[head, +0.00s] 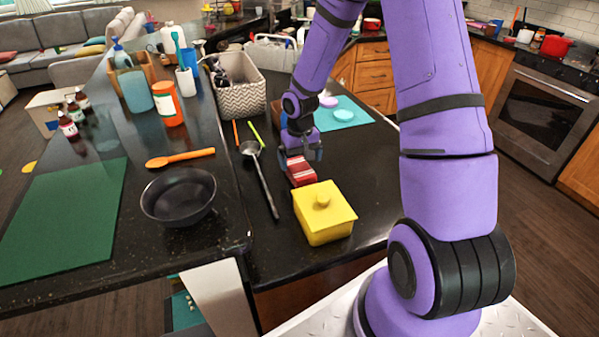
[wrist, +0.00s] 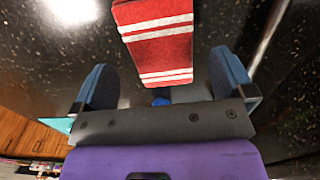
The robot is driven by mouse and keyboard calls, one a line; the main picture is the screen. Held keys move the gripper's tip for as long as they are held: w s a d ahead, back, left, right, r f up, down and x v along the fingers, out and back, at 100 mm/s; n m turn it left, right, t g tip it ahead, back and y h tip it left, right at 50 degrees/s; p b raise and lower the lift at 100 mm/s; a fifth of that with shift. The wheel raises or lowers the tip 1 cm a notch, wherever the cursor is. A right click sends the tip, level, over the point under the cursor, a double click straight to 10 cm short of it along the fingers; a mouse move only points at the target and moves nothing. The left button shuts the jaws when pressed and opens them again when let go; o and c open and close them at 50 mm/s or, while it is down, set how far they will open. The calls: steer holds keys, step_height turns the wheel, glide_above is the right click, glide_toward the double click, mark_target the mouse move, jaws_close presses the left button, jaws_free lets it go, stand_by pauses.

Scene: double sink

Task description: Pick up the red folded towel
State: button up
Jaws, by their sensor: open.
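The red folded towel (head: 300,171) with white stripes lies on the black counter, just behind the yellow lidded box. In the wrist view the towel (wrist: 157,48) shows at the top centre, ahead of the space between my fingers. My gripper (head: 302,152) is above the far end of the towel, pointing down. The far end of the towel is hidden by the gripper in the head view.
The yellow box (head: 323,213) stands close in front of the towel. A ladle (head: 262,181) lies to the left. A black bowl (head: 178,195) and orange spoon (head: 181,158) are farther left. A patterned basket (head: 238,86) and teal mat (head: 352,106) are behind.

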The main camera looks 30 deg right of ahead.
mark_target(299, 167)
steer(key=shift+f, duration=1.85)
steer(key=c, duration=1)
steer(key=shift+r, duration=0.2)
steer(key=shift+w+r, duration=0.1)
steer(key=shift+r, duration=0.5)
step_height(299, 167, up, 2)
steer(key=shift+r, duration=0.2)
steer(key=s+d, duration=0.3)
steer(key=d, duration=0.1)
steer(key=s+d, duration=0.3)
steer(key=d, duration=0.1)
steer(key=s+d+r, duration=0.1)
steer(key=s+d, duration=0.2)
steer(key=d, duration=0.2)
steer(key=shift+s, duration=0.15)
